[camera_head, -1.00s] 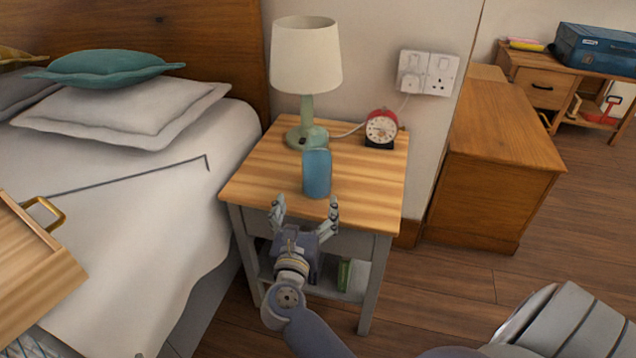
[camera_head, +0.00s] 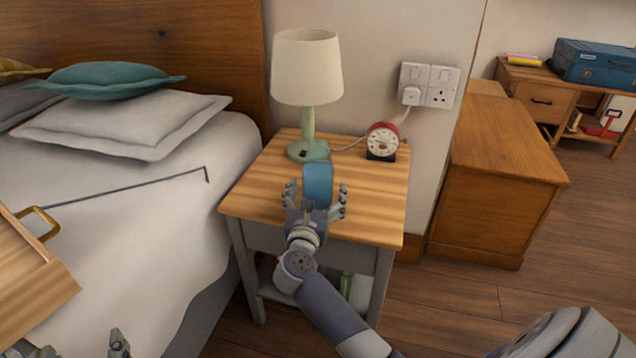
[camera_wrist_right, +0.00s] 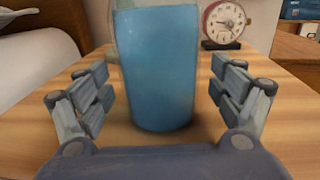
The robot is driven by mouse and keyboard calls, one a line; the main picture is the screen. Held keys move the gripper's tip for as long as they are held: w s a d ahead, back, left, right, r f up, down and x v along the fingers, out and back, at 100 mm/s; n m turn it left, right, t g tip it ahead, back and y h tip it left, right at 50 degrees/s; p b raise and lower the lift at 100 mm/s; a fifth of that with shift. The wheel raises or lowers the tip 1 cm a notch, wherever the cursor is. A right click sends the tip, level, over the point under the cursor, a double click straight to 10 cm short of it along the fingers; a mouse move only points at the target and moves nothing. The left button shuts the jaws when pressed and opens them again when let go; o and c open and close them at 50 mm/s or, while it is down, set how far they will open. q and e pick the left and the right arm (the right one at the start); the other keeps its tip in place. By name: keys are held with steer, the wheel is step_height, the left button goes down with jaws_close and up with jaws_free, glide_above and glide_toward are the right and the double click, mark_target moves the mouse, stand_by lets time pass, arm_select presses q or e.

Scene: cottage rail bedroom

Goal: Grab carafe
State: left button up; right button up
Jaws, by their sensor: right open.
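The blue carafe (camera_head: 318,180) stands upright on the wooden top of the bedside table (camera_head: 257,197). In the right wrist view the carafe (camera_wrist_right: 158,70) fills the middle, its base resting on the wood. My right gripper (camera_head: 317,194) is open, with its fingers to the left and right of the carafe. In the wrist view the fingers (camera_wrist_right: 158,98) show gaps on both sides of it, the left one looking wider near the base. My palm hides part of the carafe's lower front in the head view. Two fingertips of my left gripper (camera_head: 82,347) show at the bottom left edge.
A green-based lamp (camera_head: 307,75) stands behind the carafe. A red alarm clock (camera_head: 382,141) stands behind it to the right, below a wall socket (camera_head: 428,86). The bed with a wooden tray (camera_head: 32,280) is at left. A wooden cabinet (camera_head: 495,190) is at right.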

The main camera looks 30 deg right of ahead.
steer(key=shift+w+d, duration=0.35)
steer(key=shift+w, duration=0.1)
steer(key=c, duration=1.6)
arm_select(q)
steer(key=shift+d+r+t, duration=0.1)
steer(key=shift+r+t, duration=0.2)
steer(key=shift+r, duration=0.25)
arm_select(e)
steer(key=shift+r, duration=0.1)
steer(key=shift+c, duration=1)
arm_select(q)
steer(key=shift+f, duration=0.2)
arm_select(e)
steer(key=shift+r, duration=0.15)
